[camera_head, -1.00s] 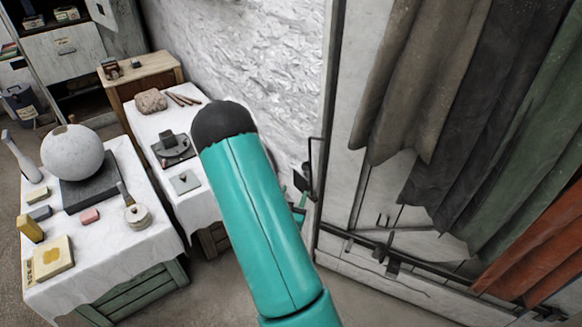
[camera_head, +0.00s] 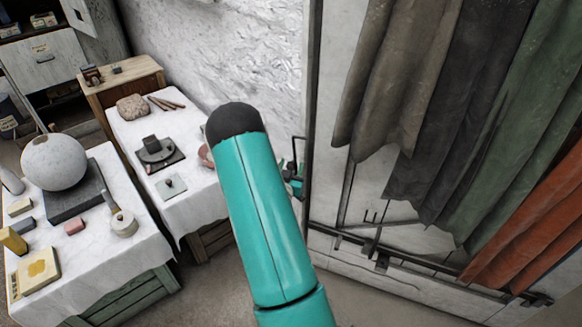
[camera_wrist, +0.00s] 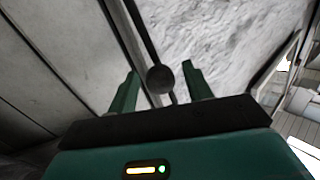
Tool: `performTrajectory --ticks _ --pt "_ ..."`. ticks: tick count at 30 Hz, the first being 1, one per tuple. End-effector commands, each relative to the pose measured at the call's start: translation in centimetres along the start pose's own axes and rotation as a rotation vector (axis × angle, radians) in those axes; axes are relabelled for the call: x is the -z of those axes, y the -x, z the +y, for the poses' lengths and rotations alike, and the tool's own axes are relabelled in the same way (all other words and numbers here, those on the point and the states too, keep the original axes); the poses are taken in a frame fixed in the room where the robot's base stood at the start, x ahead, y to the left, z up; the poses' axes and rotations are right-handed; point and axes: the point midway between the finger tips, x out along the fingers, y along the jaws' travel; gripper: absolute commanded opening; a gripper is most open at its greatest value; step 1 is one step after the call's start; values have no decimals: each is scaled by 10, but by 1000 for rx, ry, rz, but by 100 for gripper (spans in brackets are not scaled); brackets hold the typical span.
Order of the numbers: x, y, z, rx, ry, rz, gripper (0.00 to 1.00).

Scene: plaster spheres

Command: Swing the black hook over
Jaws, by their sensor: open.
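In the wrist view a round black knob (camera_wrist: 160,79) stands in front of a dark rod, in the gap between the two green fingers of my gripper (camera_wrist: 160,70). The fingers are apart, and I see no contact with the knob. I cannot tell whether the knob is part of the black hook. In the head view a thin black bracket (camera_head: 299,140) shows beside the upright frame edge. Small green and black parts, probably of my gripper (camera_head: 292,176), show just below it.
Grey, black, green and rust cloths (camera_head: 400,80) hang at the right. Small dark hooks (camera_head: 370,217) sit by a low rail below them. At left, a white-covered table (camera_head: 135,255) holds a plaster sphere (camera_head: 54,162) and blocks. A second covered table (camera_head: 200,205) stands behind it.

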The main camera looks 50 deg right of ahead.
Motion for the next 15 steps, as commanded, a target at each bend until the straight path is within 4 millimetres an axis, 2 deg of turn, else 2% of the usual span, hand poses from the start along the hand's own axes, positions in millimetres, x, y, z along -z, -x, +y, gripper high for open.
performTrajectory --ticks 9,11,15 --pt "0 -4 0 0 0 0 50" --pt "0 -4 0 0 0 0 40" --pt "0 -4 0 0 0 0 13"
